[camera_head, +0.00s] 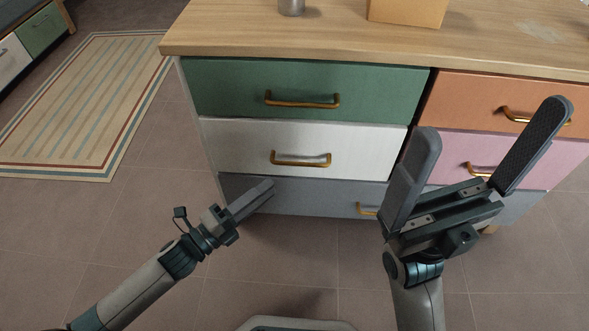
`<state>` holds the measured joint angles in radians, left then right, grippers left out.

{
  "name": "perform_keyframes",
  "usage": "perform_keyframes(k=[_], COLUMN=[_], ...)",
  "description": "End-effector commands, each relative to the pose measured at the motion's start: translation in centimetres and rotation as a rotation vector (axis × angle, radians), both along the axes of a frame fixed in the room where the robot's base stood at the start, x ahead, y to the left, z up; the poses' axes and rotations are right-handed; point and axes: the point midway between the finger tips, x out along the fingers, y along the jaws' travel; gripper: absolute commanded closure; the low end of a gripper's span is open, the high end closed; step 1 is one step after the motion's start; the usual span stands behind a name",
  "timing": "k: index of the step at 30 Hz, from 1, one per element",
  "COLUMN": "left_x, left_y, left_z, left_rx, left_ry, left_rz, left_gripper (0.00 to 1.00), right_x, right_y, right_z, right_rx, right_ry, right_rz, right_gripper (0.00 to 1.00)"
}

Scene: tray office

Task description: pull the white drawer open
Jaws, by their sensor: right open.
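The white drawer (240,145) is the middle one in the left column of the cabinet, between a green drawer above and a grey drawer below. Its front looks flush with the green one, so it appears closed. Its brass handle (301,163) is a horizontal bar at the middle of the front. My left gripper (268,187) is low and left of that handle, in front of the grey drawer, and touches no handle. I see it nearly edge-on, so its finger gap is hidden. My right gripper (490,122) is wide open and empty, right of the white drawer.
The green drawer (225,90), grey drawer (300,197), orange drawer (460,100) and pink drawer (445,150) have brass handles. The wooden top (300,40) holds a cardboard box (408,10) and a metal cup (291,7). A striped rug (85,105) lies left on open tiled floor.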

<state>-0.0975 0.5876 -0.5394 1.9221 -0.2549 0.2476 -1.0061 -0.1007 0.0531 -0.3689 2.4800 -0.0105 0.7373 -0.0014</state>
Motion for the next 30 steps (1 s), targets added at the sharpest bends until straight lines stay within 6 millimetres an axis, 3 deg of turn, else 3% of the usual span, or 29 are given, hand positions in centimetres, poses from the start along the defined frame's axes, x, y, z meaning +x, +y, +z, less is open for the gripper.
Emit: perform_keyframes(k=[15, 30], left_x=[5.7, 6.9], left_y=[-5.8, -7.1], left_z=[1.0, 1.3], left_rx=[-0.001, 0.000], left_ry=[-0.002, 0.001], left_rz=[0.000, 0.000], left_gripper=[0.72, 0.72], right_x=[-0.5, -0.6], right_y=[0.2, 0.4], right_z=[0.7, 1.3], right_rx=[0.017, 0.032], right_ry=[-0.049, -0.067], right_rz=[0.021, 0.034], right_gripper=[0.00, 0.00])
